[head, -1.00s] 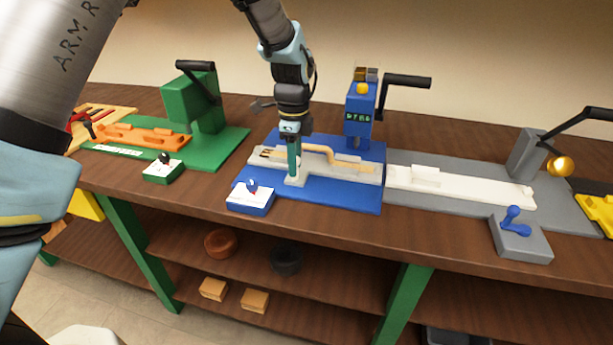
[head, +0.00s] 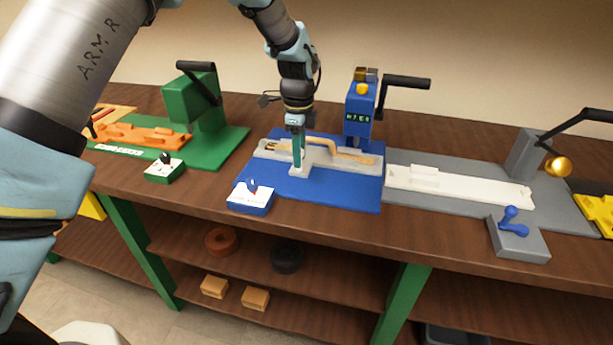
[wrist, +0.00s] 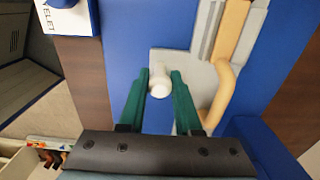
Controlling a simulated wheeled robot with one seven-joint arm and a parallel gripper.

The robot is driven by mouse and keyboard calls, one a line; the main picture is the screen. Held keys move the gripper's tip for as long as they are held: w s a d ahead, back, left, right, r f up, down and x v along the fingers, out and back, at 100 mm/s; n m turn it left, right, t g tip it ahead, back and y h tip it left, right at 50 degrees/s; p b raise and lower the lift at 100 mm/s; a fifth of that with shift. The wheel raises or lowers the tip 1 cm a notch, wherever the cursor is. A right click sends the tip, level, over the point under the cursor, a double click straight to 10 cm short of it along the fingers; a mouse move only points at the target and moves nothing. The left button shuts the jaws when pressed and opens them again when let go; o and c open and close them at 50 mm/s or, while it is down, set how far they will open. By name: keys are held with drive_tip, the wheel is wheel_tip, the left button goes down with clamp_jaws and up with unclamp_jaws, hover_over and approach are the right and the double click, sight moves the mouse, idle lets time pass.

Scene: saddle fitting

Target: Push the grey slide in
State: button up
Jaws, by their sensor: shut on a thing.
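The grey slide (head: 325,160) lies flat on a blue baseplate (head: 335,192) in the middle of the bench. A tan bent piece (head: 352,154) lies on top of it. A tab sticks out at its front. In the wrist view the grey slide (wrist: 198,70) carries a pale round knob (wrist: 160,84). My gripper (head: 298,168) points straight down at the tab. In the wrist view its green fingers (wrist: 160,90) stand on either side of the knob, shut on it. The slide's far part is cut off in the wrist view.
A blue press (head: 360,112) with a black lever stands behind the slide. A blue-and-white switch box (head: 250,196) sits in front at left. A green station (head: 200,110) is at left, and a grey station (head: 460,188) with a white strip is at right.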

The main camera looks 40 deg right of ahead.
drive_tip(key=shift+w+d+p, duration=0.2)
drive_tip(key=shift+w+d, duration=0.25)
drive_tip(key=shift+d, duration=0.25)
drive_tip(key=shift+w+d+p, duration=0.2)
drive_tip(key=shift+w+d, duration=0.25)
drive_tip(key=shift+d, duration=0.2)
drive_tip(key=shift+o, duration=0.6)
drive_tip(key=shift+d+r, duration=0.1)
drive_tip(key=o, duration=0.8)
drive_tip(key=shift+w, duration=0.1)
drive_tip(key=shift+c, duration=0.2)
wheel_tip(320, 180, up, 6)
drive_tip(key=p, duration=0.3)
drive_tip(key=shift+p, duration=0.3)
